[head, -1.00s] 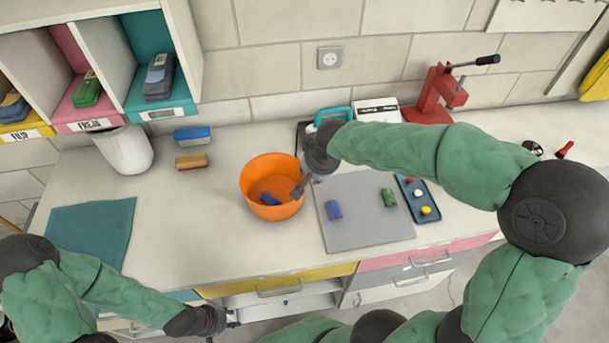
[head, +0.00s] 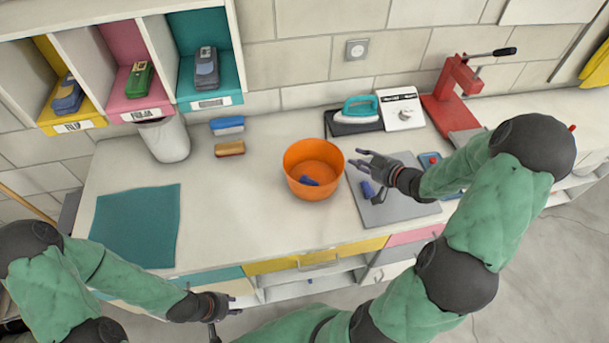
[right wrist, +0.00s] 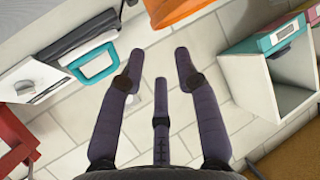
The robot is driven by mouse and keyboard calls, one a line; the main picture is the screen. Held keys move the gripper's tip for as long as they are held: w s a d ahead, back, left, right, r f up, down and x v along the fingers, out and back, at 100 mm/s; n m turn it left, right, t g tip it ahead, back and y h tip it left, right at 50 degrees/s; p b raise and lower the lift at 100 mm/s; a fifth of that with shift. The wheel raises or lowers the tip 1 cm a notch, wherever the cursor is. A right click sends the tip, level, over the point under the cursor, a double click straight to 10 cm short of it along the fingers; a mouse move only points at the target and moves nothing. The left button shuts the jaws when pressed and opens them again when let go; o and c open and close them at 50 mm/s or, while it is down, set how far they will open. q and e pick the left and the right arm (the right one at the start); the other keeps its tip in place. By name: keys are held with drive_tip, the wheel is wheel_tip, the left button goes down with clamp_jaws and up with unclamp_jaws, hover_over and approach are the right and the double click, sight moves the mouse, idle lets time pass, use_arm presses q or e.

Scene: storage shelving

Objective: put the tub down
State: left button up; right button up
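The orange tub (head: 297,187) stands upright on the counter left of the grey mat, with a small blue piece (head: 309,181) in it. My right gripper (head: 368,174) is open and empty just right of the tub, above the mat, apart from the rim. In the right wrist view its spread fingers (right wrist: 160,88) hold nothing, and part of the tub (right wrist: 172,10) shows at the top edge. My left gripper (head: 226,315) is low at the counter's front, its fingers apart and nothing seen between them.
Behind are a teal iron (head: 362,108), a white scale (head: 403,108) and a red press (head: 452,90). Two brushes (head: 228,125) lie back left. Counter between teal cloth (head: 135,225) and tub is clear.

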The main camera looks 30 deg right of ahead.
sight(337, 149)
drive_tip(key=b+x, duration=0.1)
drive_tip(key=x, duration=0.9)
drive_tip(key=shift+w+d+f+b, duration=0.1)
drive_tip(key=shift+w+f+b, duration=0.05)
drive_tip(key=shift+b, duration=0.25)
drive_tip(key=shift+c, duration=0.3)
clamp_jaws()
